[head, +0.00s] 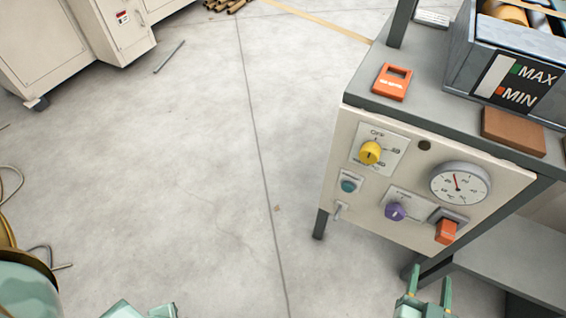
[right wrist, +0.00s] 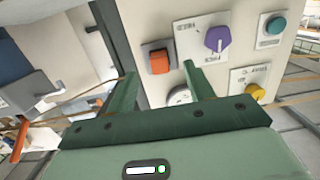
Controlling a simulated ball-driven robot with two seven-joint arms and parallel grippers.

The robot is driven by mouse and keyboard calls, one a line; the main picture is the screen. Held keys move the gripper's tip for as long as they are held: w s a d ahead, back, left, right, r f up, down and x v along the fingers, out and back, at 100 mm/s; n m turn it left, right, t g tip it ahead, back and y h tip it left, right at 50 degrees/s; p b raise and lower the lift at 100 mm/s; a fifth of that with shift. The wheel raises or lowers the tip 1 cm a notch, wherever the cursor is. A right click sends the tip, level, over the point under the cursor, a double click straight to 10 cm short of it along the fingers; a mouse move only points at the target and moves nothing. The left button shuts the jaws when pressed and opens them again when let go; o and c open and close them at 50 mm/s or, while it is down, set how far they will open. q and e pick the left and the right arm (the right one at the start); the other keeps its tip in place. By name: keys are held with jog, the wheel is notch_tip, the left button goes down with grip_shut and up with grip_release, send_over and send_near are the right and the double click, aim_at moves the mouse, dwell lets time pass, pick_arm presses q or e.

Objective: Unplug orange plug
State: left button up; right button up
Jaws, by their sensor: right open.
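The orange plug (head: 446,232) sits in a dark socket at the lower right of the cream control panel (head: 345,205), below the round gauge. It also shows in the right wrist view (right wrist: 159,58), between and beyond the fingertips. My right gripper (head: 430,277) is open and empty, its fingers pointing up toward the panel from just below the plug in the head view. In the right wrist view its fingers (right wrist: 158,70) are apart, with the plug not touched as far as I can tell. A green part of my left gripper (head: 145,310) shows at the bottom edge, mostly cut off.
The panel also bears a yellow knob (head: 370,153), a purple knob (head: 396,211), a teal button (head: 348,186) and a gauge (head: 460,184). On the grey top lie an orange tag (head: 393,82), a brown block (head: 514,131) and a bin (head: 465,65). The floor to the left is mostly clear.

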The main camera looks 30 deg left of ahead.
aim_at(444, 242)
pick_arm(q)
jog(key=shift+w+a+r+b, duration=0.1)
jog(key=shift+w+r+b, duration=0.1)
jog(key=shift+w, duration=0.25)
jog(key=shift+w+a+r+b, duration=0.1)
jog(key=shift+w+b, duration=0.05)
jog(key=shift+w, duration=0.25)
pick_arm(e)
jog(key=w+r, duration=0.1)
jog(key=w+r+t, duration=0.1)
jog(key=shift+w+d, duration=0.2)
jog(key=shift+w, duration=0.1)
